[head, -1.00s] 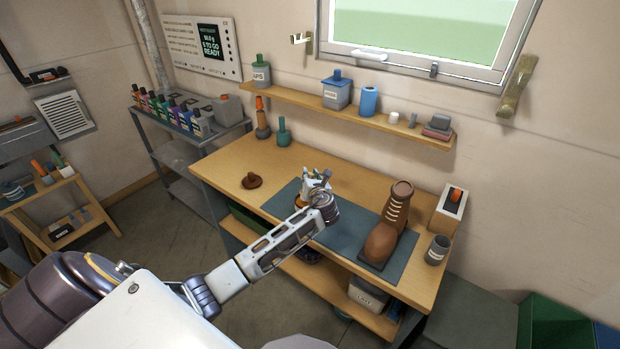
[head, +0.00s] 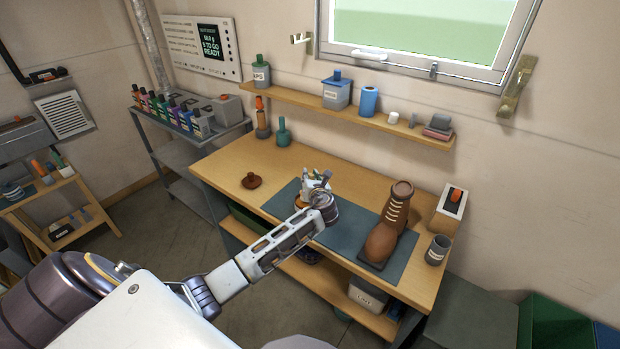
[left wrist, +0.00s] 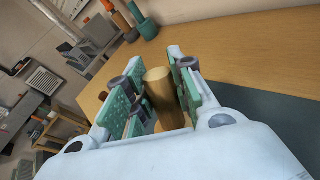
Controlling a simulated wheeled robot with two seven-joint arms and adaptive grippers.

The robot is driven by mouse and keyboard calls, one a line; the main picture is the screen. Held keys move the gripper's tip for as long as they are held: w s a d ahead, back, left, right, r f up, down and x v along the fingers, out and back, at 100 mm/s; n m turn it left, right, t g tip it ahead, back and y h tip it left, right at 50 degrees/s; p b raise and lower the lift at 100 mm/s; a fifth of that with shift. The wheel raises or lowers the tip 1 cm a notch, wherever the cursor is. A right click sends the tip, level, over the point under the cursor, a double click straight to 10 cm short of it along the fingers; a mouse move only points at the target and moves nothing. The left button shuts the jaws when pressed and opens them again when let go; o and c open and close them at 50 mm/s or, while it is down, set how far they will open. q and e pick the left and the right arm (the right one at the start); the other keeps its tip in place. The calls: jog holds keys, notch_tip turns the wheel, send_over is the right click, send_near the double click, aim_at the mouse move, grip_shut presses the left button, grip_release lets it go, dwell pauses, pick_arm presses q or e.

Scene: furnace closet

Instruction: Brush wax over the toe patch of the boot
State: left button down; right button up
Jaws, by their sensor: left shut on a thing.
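A brown lace-up boot (head: 392,222) stands upright on the dark mat (head: 352,237), with its rounded toe towards the front edge of the bench. I cannot make out a separate patch on the toe. My left gripper (head: 316,183) is above the mat, left of the boot and apart from it. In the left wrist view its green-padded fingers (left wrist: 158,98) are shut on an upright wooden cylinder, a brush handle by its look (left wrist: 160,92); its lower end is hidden. A small orange-brown thing (head: 301,201) shows partly beneath the gripper. My right gripper is out of view.
A brown knobbed lid (head: 251,181) lies on the bench left of the mat. A grey cup (head: 437,250) and a box with an orange switch (head: 450,209) stand right of the boot. Bottles (head: 283,132) stand at the back left, below a wall shelf (head: 300,101).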

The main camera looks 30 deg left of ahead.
pick_arm(q)
jog(key=shift+f, duration=0.55)
dwell(1.2)
jog(key=shift+r+p, duration=1.45)
jog(key=shift+p, duration=0.15)
jog(key=shift+r+p, duration=0.8)
jog(key=shift+r, duration=1.3)
